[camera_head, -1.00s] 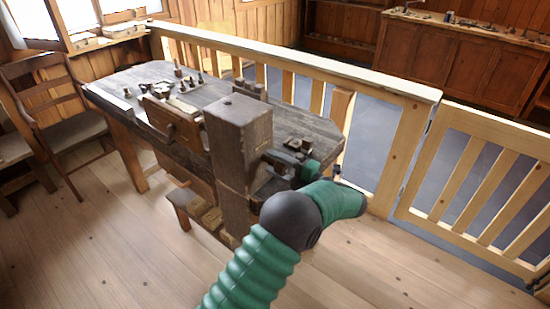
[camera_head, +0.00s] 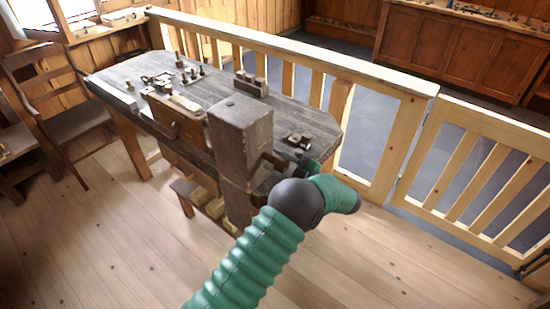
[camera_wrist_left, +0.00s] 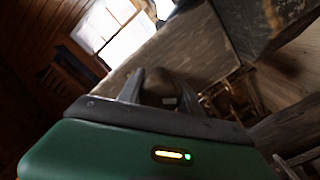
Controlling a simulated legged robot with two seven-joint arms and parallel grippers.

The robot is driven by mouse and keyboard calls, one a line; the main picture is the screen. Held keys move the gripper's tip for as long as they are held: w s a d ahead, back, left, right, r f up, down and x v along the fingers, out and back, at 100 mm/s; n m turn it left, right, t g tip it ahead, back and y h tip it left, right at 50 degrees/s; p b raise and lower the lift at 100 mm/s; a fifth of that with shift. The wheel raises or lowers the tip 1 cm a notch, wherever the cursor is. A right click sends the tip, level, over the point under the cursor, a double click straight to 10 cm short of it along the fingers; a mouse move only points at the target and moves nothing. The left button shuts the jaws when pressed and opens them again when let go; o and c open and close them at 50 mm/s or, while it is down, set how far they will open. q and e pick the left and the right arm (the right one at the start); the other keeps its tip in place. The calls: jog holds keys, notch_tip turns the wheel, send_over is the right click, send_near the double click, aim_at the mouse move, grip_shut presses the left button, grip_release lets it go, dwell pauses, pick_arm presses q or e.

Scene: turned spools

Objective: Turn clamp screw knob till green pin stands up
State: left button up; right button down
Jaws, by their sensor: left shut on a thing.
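A thick upright wooden post (camera_head: 240,135) stands at the front of the dark workbench (camera_head: 130,78). My green left arm reaches to the post's right side, and the left gripper (camera_head: 282,166) is there, partly hidden by its own dark joint. In the left wrist view, its two dark fingers (camera_wrist_left: 160,90) are shut on a small, dark part, which looks like the clamp screw knob (camera_wrist_left: 169,102). The knob is hidden in the head view. I cannot make out the green pin in either view. My right gripper is not in view.
Small tools and wooden blocks (camera_head: 250,84) lie on the bench top. A pale wooden railing (camera_head: 300,60) runs behind the bench, with a gate (camera_head: 470,190) at the right. A chair (camera_head: 75,120) stands at the left. The plank floor in front is clear.

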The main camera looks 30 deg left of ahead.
pick_arm(q)
jog(key=shift+d+f+m, duration=0.25)
jog(key=shift+f+m, duration=0.15)
jog(key=o, duration=1.4)
jog(key=shift+d+r, duration=0.1)
jog(key=shift+r, duration=0.15)
jog(key=shift+d, duration=0.1)
jog(key=d, duration=1.1)
jog(key=s+d+b, duration=0.1)
jog(key=d, duration=0.4)
jog(key=shift+s+d, duration=0.1)
jog(key=shift+d, duration=0.25)
